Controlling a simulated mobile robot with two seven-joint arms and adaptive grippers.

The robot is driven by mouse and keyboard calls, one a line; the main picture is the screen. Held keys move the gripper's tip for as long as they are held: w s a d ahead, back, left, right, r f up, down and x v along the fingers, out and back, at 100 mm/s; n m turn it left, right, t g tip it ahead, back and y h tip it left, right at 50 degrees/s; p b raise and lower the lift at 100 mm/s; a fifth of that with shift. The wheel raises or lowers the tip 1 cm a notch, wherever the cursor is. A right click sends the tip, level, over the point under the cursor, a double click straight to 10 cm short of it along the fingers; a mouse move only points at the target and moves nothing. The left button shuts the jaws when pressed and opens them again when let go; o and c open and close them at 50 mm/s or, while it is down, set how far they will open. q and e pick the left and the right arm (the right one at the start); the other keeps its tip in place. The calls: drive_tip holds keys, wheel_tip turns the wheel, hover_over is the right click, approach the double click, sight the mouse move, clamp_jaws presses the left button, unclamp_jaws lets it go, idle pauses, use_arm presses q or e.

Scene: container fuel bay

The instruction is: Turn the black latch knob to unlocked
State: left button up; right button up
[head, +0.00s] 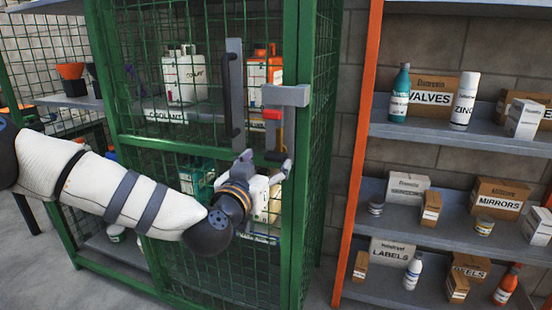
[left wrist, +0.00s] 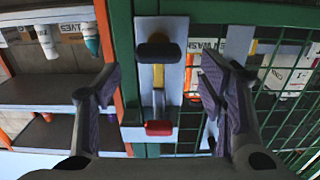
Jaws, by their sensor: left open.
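The black latch knob (left wrist: 158,52) sits on a light grey plate (left wrist: 144,90) on the green cage door frame, in the left wrist view. A yellow strip and a red block (left wrist: 158,128) show on the same latch; the red block also shows in the head view (head: 272,114). My left gripper (head: 267,163) is at the lower part of the latch. Its fingers are open in the left wrist view (left wrist: 160,88), one on each side of the latch plate, with nothing held. I cannot tell whether they touch the knob. My right gripper is out of view.
A black vertical door handle (head: 232,95) stands left of the latch. A grey bracket (head: 286,95) juts out above it. Green mesh (head: 140,45) encloses containers. An orange-framed shelf (head: 440,140) with boxes and bottles stands to the right.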

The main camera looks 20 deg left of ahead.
sight(273, 158)
use_arm(q)
drive_tip(key=w, duration=0.5)
drive_tip(key=shift+w+d+b, duration=0.15)
drive_tip(key=shift+w+b, duration=0.15)
drive_tip(key=shift+w, duration=0.1)
drive_tip(key=c, duration=1.2)
drive_tip(key=shift+o, duration=0.2)
